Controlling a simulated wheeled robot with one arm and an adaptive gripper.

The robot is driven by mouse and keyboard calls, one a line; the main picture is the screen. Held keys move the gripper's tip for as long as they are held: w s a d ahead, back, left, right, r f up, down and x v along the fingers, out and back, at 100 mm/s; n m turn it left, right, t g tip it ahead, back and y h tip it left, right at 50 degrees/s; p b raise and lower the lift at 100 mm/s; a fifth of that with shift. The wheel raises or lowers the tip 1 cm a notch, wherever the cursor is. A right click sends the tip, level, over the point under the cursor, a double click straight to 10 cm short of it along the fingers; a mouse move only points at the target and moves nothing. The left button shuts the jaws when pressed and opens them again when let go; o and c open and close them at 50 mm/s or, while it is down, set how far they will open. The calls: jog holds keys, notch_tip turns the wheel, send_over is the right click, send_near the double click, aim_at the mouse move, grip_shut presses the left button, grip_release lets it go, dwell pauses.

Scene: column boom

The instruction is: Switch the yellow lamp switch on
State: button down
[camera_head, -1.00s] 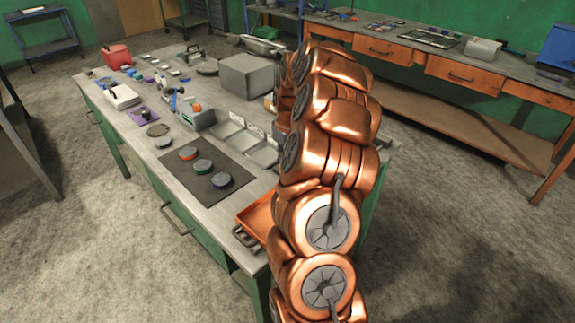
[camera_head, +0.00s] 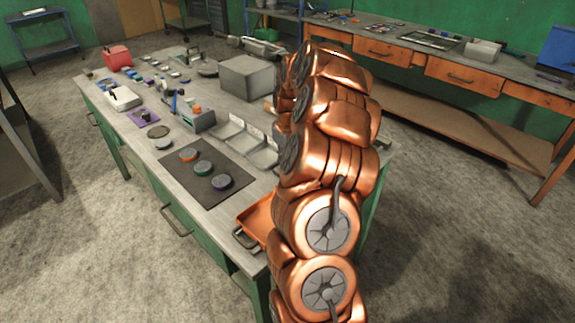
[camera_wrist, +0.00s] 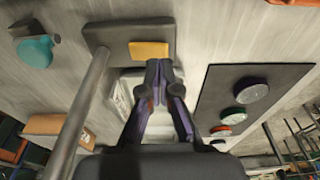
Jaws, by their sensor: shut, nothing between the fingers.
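The yellow switch (camera_wrist: 149,50) is a flat yellow rocker on a grey-brown base (camera_wrist: 130,33), at the top middle of the wrist view. A grey metal post (camera_wrist: 84,105) rises from the left side of that base. My gripper (camera_wrist: 160,66), with dark purple fingers, is shut and empty. Its tips appear just below and slightly right of the switch in the picture. I cannot tell whether they touch it. In the head view my copper arm hides the gripper and the switch.
A dark mat (camera_head: 225,199) with round-topped pucks lies left of my arm; it also shows in the wrist view (camera_wrist: 285,76). Compartment trays (camera_head: 240,144) and a grey box (camera_head: 246,76) stand behind. A teal disc (camera_wrist: 35,51) is left of the switch.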

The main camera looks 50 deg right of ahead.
jog(key=shift+f+b, duration=0.6)
jog(key=shift+f, duration=0.55)
dwell(1.0)
jog(key=shift+r, duration=3.55)
